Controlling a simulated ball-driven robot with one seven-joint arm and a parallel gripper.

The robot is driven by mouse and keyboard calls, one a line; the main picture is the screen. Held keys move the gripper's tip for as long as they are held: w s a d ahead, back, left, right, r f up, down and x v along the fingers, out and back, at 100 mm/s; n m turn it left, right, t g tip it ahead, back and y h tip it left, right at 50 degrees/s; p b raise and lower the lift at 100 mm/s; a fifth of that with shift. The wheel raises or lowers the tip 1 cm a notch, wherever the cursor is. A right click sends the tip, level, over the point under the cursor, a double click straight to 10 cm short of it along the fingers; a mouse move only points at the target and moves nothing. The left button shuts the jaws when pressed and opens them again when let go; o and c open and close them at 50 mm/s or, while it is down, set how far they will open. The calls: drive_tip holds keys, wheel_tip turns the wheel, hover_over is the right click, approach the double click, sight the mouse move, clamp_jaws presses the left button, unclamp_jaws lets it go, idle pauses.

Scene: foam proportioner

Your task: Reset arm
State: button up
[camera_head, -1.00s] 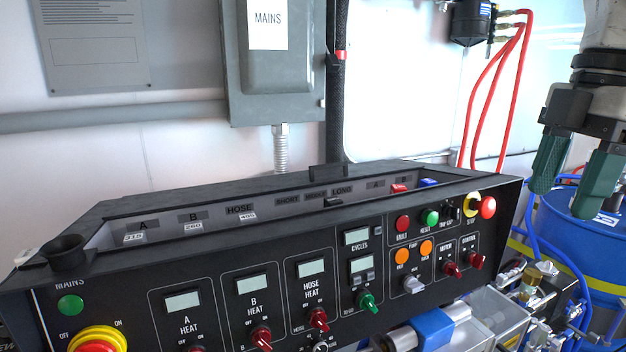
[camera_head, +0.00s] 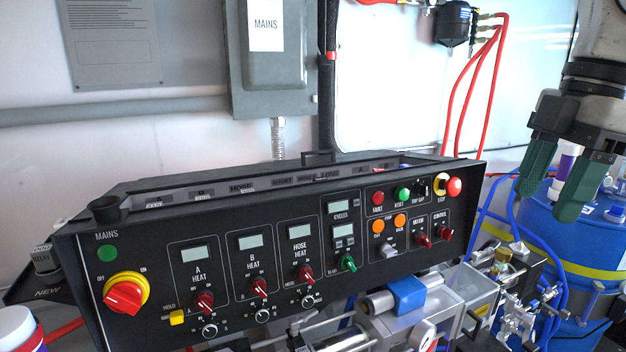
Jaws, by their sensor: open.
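My gripper (camera_head: 553,186) hangs at the upper right, its two green fingers apart with nothing between them. It is in front of the blue drum (camera_head: 545,243) and right of the black control panel (camera_head: 270,262). It appears apart from both. The panel carries a red and yellow mains switch (camera_head: 125,293), several small red knobs, a green knob (camera_head: 347,263) and a red stop button (camera_head: 453,187).
A grey MAINS box (camera_head: 275,62) is on the white wall behind the panel. Red hoses (camera_head: 476,95) hang from a black filter (camera_head: 452,25). Blue hoses and metal fittings (camera_head: 505,262) crowd the space below my gripper. A white-lidded container (camera_head: 17,325) is at lower left.

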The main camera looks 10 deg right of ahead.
drive_tip(key=w+a+f+m+t+y, duration=0.3)
drive_tip(key=w+a+f+t+y, duration=0.15)
drive_tip(key=w+a+f, duration=0.55)
drive_tip(key=s+a+f+m, duration=0.1)
drive_tip(key=a+f+m, duration=0.15)
drive_tip(key=f, duration=0.75)
drive_tip(key=s+a+f+m, duration=0.2)
drive_tip(key=f+m, duration=0.2)
drive_tip(key=f, duration=0.5)
drive_tip(key=s+f+m, duration=0.3)
drive_tip(key=s+f, duration=0.3)
drive_tip(key=f, duration=0.5)
drive_tip(key=s+d+f+m+g+h, duration=0.2)
drive_tip(key=s+f, duration=0.4)
drive_tip(key=s, duration=0.6)
drive_tip(key=s+d+f+m+g+h, duration=0.2)
drive_tip(key=s+d+f+h, duration=0.2)
drive_tip(key=s+f, duration=0.3)
drive_tip(key=s, duration=0.4)
drive_tip(key=shift+s+d, duration=0.2)
drive_tip(key=shift+s, duration=0.2)
drive_tip(key=shift+f, duration=0.1)
drive_tip(key=shift+c, duration=0.2)
